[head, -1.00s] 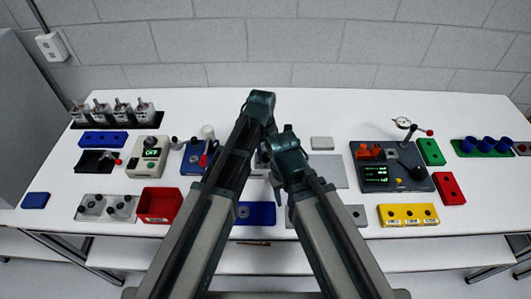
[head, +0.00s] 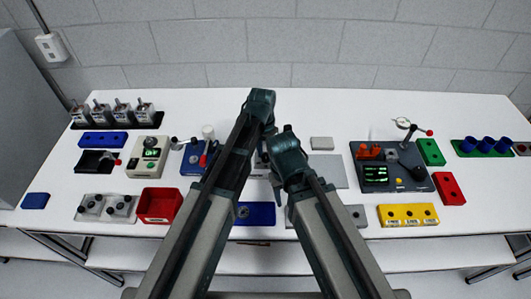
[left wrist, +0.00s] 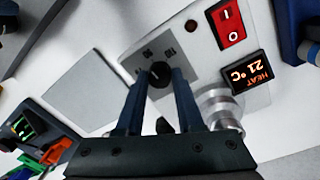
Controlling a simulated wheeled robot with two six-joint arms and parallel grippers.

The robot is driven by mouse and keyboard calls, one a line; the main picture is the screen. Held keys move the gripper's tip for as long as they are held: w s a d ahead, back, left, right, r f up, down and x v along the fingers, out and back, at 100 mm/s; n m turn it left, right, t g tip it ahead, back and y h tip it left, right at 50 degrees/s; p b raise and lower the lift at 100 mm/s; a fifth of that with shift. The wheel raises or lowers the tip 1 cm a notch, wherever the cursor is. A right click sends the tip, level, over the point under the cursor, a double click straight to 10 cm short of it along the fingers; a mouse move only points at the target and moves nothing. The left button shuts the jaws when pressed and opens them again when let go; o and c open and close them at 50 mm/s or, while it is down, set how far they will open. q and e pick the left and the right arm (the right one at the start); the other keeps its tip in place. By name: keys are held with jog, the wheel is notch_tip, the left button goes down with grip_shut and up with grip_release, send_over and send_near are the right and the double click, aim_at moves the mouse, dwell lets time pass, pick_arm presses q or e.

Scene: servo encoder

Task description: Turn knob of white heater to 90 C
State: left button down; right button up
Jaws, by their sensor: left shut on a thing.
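The white heater (left wrist: 200,75) fills the middle of the left wrist view. Its small black knob (left wrist: 159,74) sits on a grey dial plate (left wrist: 178,48) with marks around it that are too blurred to read. The display (left wrist: 247,72) appears upside down and reads HEAT 21 °C. A red rocker switch (left wrist: 228,22) is beside it. My left gripper (left wrist: 158,80) is shut on the knob, one finger on each side. In the head view my arms hide most of the heater and the left gripper's fingers.
A grey plate (left wrist: 95,85) lies beside the heater. A red bin (head: 158,203) and yellow block (head: 408,214) are nearer the front.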

aim_at(264, 154)
pick_arm(q)
jog(key=shift+m, duration=0.6)
jog(key=c, duration=0.5)
grip_release()
jog(key=shift+c, duration=0.2)
jog(key=shift+r, duration=0.1)
pick_arm(e)
jog(key=shift+r, duration=0.1)
pick_arm(q)
notch_tip(264, 154, up, 14)
jog(key=p, duration=1.3)
jog(key=shift+w+a+f+p, duration=0.15)
jog(key=shift+a+f+p, duration=0.1)
jog(key=shift+p, duration=0.15)
pick_arm(e)
notch_tip(264, 154, up, 14)
jog(key=shift+f, duration=0.2)
